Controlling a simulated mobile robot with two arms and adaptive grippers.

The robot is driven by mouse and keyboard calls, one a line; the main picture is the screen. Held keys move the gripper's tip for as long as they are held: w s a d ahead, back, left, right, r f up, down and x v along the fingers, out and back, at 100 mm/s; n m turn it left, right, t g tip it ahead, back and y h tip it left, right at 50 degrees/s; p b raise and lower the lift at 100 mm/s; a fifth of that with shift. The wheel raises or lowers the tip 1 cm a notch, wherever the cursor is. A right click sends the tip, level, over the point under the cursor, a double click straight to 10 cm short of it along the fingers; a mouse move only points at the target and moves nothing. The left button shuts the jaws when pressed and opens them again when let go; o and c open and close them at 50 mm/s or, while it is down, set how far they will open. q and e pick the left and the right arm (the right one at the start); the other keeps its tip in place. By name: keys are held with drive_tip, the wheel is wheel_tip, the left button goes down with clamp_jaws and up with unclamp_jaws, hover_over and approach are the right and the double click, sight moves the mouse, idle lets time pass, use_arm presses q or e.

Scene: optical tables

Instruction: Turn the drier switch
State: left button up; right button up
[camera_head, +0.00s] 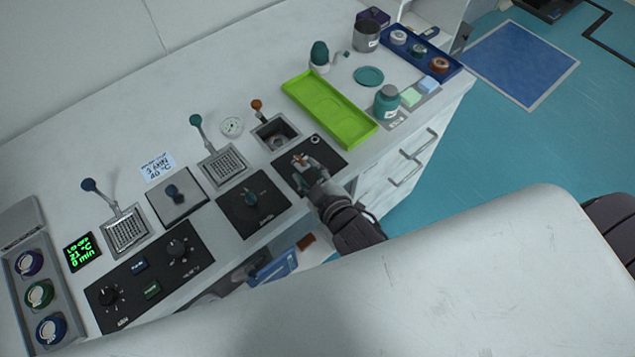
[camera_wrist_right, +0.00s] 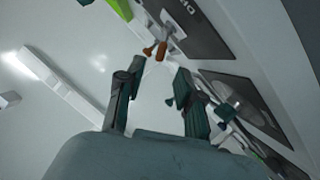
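The drier panel (camera_head: 322,152) is a dark plate at the right end of the row of controls. An orange-brown switch (camera_head: 298,159) stands on it, partly hidden by my gripper. My right gripper (camera_head: 308,172) is over the panel's near part, close to the switch. In the right wrist view the dark panel (camera_wrist_right: 205,35) carries partly cut-off white lettering. Orange-brown tips (camera_wrist_right: 160,50) show beyond the fingers. My right gripper (camera_wrist_right: 154,82) is open there, with nothing between its fingers. I cannot tell whether a finger touches the switch. My left gripper is not in view.
A dark panel with a teal knob (camera_head: 250,198) is left of the drier panel. A drawer unit (camera_head: 408,160) is below.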

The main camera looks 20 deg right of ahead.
drive_tip(key=v, duration=0.5)
drive_tip(key=shift+s, duration=0.2)
drive_tip(key=s+d+f+m+g+h, duration=0.25)
drive_tip(key=s+d+m+g, duration=0.45)
drive_tip(key=s+g, duration=0.4)
drive_tip(key=s+f+n+b, duration=0.1)
drive_tip(key=s+f, duration=0.2)
drive_tip(key=f, duration=2.4)
drive_tip(key=s+d+f+g, duration=0.1)
drive_tip(key=s+d+f, duration=0.1)
drive_tip(key=s+f, duration=0.6)
drive_tip(key=s+d+f+g+b, duration=0.1)
drive_tip(key=s+f, duration=0.8)
drive_tip(key=shift+d+f, duration=0.35)
